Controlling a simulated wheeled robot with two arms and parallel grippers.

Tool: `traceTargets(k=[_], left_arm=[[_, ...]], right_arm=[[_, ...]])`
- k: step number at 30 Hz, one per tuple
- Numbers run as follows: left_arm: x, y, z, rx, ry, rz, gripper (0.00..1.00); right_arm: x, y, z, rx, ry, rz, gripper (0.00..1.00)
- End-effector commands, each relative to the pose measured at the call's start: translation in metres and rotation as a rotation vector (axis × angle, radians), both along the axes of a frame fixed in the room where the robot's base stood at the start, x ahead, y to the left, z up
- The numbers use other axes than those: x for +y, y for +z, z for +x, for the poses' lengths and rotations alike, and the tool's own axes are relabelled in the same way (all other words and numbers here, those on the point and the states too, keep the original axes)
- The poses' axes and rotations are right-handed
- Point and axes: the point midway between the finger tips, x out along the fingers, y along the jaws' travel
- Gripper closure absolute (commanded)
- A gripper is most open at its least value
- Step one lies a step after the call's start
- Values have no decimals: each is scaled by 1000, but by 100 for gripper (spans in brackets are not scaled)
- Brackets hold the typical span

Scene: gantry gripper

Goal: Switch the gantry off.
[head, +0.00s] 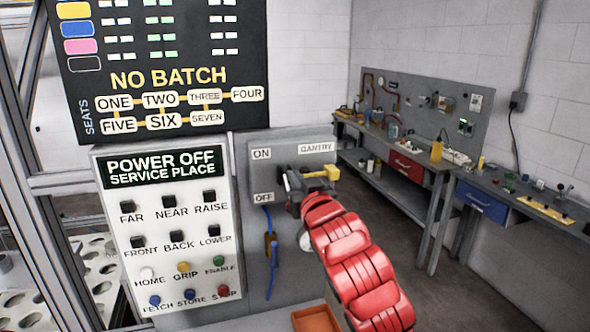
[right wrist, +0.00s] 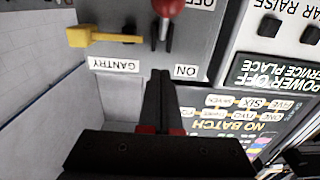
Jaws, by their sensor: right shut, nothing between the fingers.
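The grey switch panel (head: 290,150) carries ON and OFF labels and a GANTRY label. In the right wrist view, upside down, a red-knobbed lever (right wrist: 168,8) has its knob close to the OFF label (right wrist: 208,3), away from the ON label (right wrist: 187,71). The arm hides this knob in the head view. A yellow handle (head: 320,173) sticks out sideways below the GANTRY label; it also shows in the right wrist view (right wrist: 92,37). My right gripper (head: 288,182) is shut and empty in front of the panel, its fingertips (right wrist: 160,74) near the lever. The left gripper is out of view.
The white control box (head: 165,250) left of the panel has several buttons and a display (head: 160,167) reading POWER OFF, SERVICE PLACE. Above it, a dark board (head: 160,60) reads NO BATCH. An orange tray (head: 316,318) lies below. Workbenches (head: 405,165) stand at the right.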

Motion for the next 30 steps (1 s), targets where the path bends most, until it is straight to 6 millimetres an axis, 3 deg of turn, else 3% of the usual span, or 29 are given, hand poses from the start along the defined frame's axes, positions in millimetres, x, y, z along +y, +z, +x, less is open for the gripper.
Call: traceTargets(k=[15,30], left_arm=[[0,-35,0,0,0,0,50],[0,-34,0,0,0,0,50]], right_arm=[[-21,-2,-64,-2,1,1,100],[-22,-1,-67,1,1,1,100]])
